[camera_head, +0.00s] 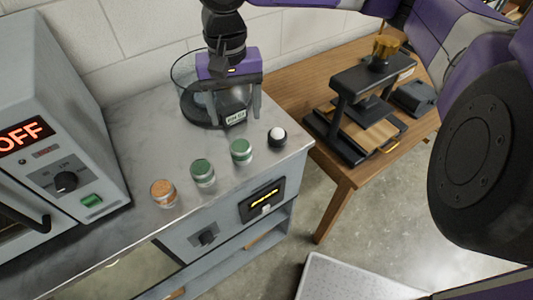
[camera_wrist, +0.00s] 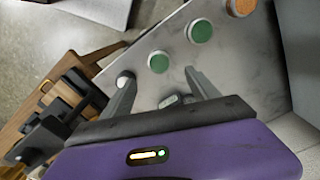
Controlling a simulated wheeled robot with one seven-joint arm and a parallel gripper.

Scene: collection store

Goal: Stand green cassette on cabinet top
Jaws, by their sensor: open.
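Two round tins with green tops are the only loose green objects I see; no flat cassette shape is visible. The left green tin (camera_head: 203,173) and right green tin (camera_head: 241,151) stand upright on the grey marbled cabinet top (camera_head: 140,130). They also show in the wrist view, one nearer (camera_wrist: 158,62) and one farther (camera_wrist: 200,31). My gripper (camera_head: 235,117) is open and points down behind the right green tin, apart from both. A small dark object with a pale label (camera_head: 235,118) shows between my fingers, also in the wrist view (camera_wrist: 170,100); whether they touch is unclear.
An orange-topped tin (camera_head: 163,193) stands left of the green ones, and a black piece with a white ball (camera_head: 277,136) right. A grey oven-like unit (camera_head: 60,130) reading OFF fills the left. A wooden table (camera_head: 330,180) holds a black press (camera_head: 350,115).

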